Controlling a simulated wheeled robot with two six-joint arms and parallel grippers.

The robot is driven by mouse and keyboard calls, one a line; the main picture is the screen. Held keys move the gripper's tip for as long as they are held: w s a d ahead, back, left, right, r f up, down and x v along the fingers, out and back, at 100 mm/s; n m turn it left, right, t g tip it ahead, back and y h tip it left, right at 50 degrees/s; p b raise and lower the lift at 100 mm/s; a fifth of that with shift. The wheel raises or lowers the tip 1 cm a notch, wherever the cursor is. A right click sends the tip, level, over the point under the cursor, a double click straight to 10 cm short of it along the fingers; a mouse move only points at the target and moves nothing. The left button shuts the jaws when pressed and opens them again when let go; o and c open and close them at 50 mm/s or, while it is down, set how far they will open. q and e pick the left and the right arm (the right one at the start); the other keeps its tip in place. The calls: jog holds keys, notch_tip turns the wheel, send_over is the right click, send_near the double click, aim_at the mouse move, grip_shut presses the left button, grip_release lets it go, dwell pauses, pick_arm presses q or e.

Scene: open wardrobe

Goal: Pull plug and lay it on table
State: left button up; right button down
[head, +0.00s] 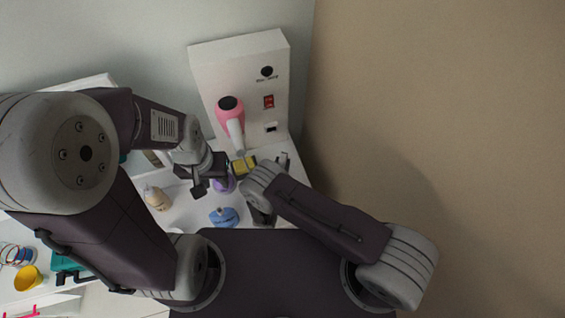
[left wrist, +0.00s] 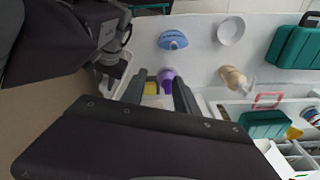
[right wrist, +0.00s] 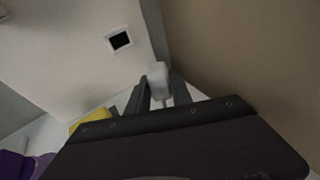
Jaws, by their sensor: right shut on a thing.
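My right gripper (right wrist: 158,90) is shut on a pale grey-white plug (right wrist: 157,72), which shows between its fingertips in the right wrist view. The plug is apart from the dark rectangular socket (right wrist: 119,40) in the white panel; the socket also shows low on the panel in the head view (head: 271,127). In the head view the right gripper (head: 284,162) is just below the panel, and the plug is too small to make out. My left gripper (left wrist: 160,92) is open and empty above the white table (head: 183,216), near a yellow block and a purple object.
A pink hair dryer (head: 231,112) hangs on the white panel (head: 212,66), beside a red switch (head: 268,101). The yellow block (head: 243,165), purple object (left wrist: 167,78), blue item (head: 224,217) and beige figure (head: 157,198) stand on the table. A brown wall rises at right.

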jog(key=shift+s+f+b, duration=0.1)
jog(key=shift+f+b, duration=0.5)
jog(key=shift+f, duration=0.2)
notch_tip(320, 180, down, 5)
jog(key=b, duration=0.3)
jog(key=shift+r+b, duration=0.2)
jog(key=shift+b, duration=0.1)
jog(key=c, duration=0.7)
grip_release()
jog(key=shift+c, duration=0.2)
jog(key=shift+r, duration=0.1)
